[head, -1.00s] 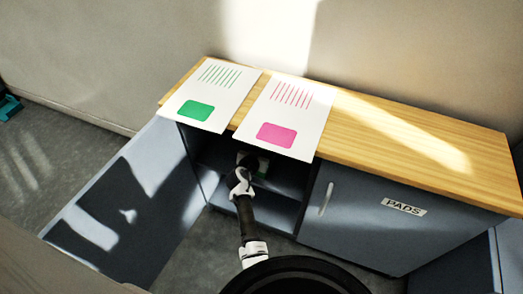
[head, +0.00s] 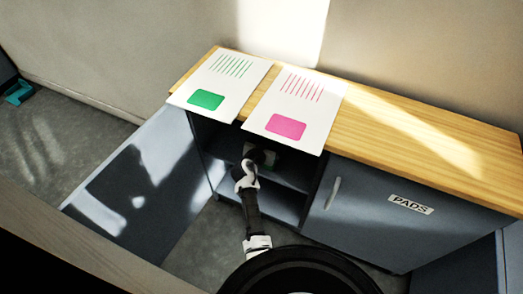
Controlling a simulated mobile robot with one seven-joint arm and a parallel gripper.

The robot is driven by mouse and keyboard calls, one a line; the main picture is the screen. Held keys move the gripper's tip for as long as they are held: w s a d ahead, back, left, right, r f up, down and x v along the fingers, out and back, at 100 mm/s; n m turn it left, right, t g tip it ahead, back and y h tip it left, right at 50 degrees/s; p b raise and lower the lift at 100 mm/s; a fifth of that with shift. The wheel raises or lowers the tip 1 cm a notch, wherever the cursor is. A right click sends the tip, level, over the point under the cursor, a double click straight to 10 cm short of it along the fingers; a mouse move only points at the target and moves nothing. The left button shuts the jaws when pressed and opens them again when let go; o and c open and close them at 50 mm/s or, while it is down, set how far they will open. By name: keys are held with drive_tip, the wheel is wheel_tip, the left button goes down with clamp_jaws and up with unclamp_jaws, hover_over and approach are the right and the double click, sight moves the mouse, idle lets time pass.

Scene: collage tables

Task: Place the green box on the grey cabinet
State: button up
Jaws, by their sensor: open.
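The grey cabinet (head: 366,208) has a wooden top and a shut right door labelled PADS. Its left door (head: 150,180) stands wide open, showing a dark shelf space. My gripper (head: 266,158) is open and reaches into this space at the upper shelf. A small pale, greenish thing (head: 275,152) is right at the gripper, mostly hidden by it. It may be the green box, but I cannot tell, nor whether the jaws touch it. No box stands on the cabinet top.
Two white sheets, one with a green patch (head: 206,100) and one with a pink patch (head: 286,126), lie on the top and overhang its front edge. The right part of the wooden top (head: 420,145) is clear. A teal object (head: 18,93) is at the far left.

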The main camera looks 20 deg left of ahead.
drive_tip(key=v, duration=1.1)
drive_tip(key=shift+b, duration=0.35)
